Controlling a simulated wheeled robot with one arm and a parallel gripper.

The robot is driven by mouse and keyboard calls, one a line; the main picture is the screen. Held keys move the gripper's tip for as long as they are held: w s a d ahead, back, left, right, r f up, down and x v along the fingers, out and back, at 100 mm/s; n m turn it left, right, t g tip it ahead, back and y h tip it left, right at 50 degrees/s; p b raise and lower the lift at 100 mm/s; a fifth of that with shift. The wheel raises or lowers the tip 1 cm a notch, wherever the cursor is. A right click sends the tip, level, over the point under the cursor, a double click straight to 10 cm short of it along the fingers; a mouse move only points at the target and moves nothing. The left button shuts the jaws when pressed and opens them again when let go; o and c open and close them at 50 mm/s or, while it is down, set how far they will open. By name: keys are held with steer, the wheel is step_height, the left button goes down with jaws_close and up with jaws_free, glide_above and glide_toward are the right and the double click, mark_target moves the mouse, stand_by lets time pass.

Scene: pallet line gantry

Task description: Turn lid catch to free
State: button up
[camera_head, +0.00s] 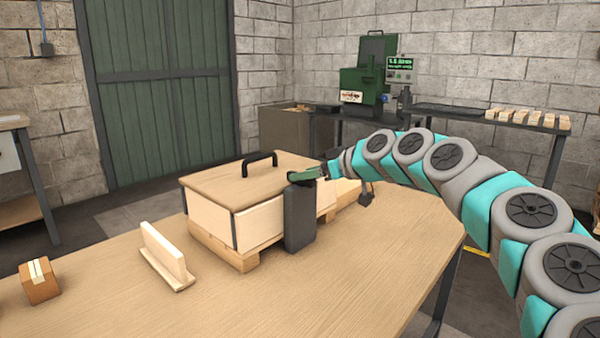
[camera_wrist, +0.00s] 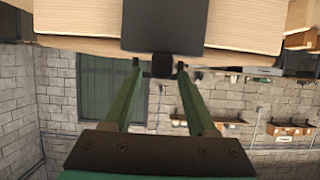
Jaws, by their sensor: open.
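A wooden box (camera_head: 262,222) with a pale wooden lid (camera_head: 222,182) and a black handle (camera_head: 259,160) stands on the table. A dark upright plate (camera_head: 299,217) is on its near side and also shows at the top of the wrist view (camera_wrist: 165,25). A small dark knob (camera_wrist: 162,66), which looks like the lid catch, sticks out from the plate's edge. My gripper (camera_wrist: 158,67) is open, with its green fingers on either side of the knob and small gaps visible. In the head view my gripper (camera_head: 308,173) is at the plate's top, hiding the knob.
The wooden table (camera_head: 330,290) carries an L-shaped wooden piece (camera_head: 166,257) and a small brown box (camera_head: 39,281) at the left. The table front is clear. A green machine (camera_head: 365,82) and a bench with several wooden blocks (camera_head: 527,117) stand at the back.

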steer(key=shift+x, duration=1.25)
steer(key=shift+c, duration=0.4)
jaws_close()
